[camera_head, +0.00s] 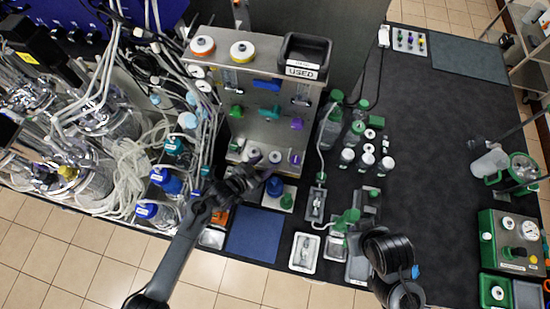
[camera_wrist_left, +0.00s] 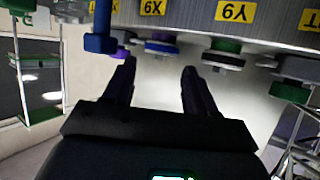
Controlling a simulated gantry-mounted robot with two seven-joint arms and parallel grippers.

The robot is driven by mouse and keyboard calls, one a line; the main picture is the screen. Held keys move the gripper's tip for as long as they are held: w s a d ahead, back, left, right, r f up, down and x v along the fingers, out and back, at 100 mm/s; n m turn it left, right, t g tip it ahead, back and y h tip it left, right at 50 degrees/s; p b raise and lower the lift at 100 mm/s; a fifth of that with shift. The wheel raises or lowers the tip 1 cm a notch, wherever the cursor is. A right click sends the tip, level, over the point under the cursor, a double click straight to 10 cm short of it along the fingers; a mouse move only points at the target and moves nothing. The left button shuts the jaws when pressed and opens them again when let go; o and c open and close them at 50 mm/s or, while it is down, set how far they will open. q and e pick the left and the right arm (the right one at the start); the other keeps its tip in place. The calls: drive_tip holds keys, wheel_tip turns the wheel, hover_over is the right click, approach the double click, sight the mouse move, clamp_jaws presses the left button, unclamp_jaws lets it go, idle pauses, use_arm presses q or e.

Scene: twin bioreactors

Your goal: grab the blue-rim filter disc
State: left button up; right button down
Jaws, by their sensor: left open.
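The blue-rim filter disc (camera_wrist_left: 161,47) sticks out from the edge of a metal panel in the left wrist view, between a purple-rim disc (camera_wrist_left: 120,50) and a green-rim one (camera_wrist_left: 224,56). My left gripper (camera_wrist_left: 158,66) is open and empty, its two dark fingers pointing at the blue-rim disc and spread to either side of it, seemingly just short of it. In the head view my left gripper (camera_head: 258,178) is at the lower front of the metal rack; small discs show there, but their rim colours are hard to tell. My right gripper (camera_head: 388,250) is at the lower right, its fingers unclear.
The metal rack (camera_head: 250,95) carries coloured valves and a black USED bin (camera_head: 304,58). A blue mat (camera_head: 252,234) lies in front. Bottles and tangled tubing stand left; green-capped bottles (camera_head: 331,126) stand right. The dark table (camera_head: 430,130) is clear at right centre.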

sight(273, 157)
use_arm(q)
drive_tip(key=b+x, duration=0.4)
drive_tip(key=shift+w+f, duration=0.1)
drive_tip(key=shift+f, duration=0.1)
drive_tip(key=shift+w+d+b, duration=0.3)
drive_tip(key=shift+b, duration=0.1)
drive_tip(key=shift+c, duration=0.5)
drive_tip(key=c, duration=0.5)
drive_tip(key=shift+r, duration=0.25)
drive_tip(key=shift+c, duration=0.2)
